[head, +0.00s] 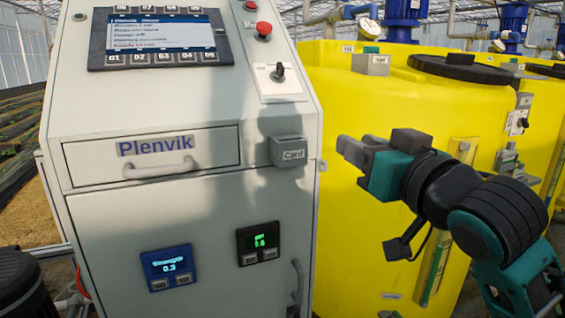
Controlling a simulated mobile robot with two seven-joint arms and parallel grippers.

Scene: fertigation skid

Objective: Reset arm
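My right arm comes in from the lower right, teal and black. Its gripper (352,151) has short grey fingers pointing left, in front of the yellow tank (350,230) and right of the grey cabinet's card box (289,151). No object shows in the fingers, but the gap between them cannot be made out. The gripper looks apart from the cabinet. My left gripper is not in view.
The grey control cabinet (210,205) fills the left, with a screen (160,38), a red button (263,30), a key switch (278,75), a shut drawer (215,150) and two small displays. Yellow tanks with blue pumps (402,20) stand behind my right arm.

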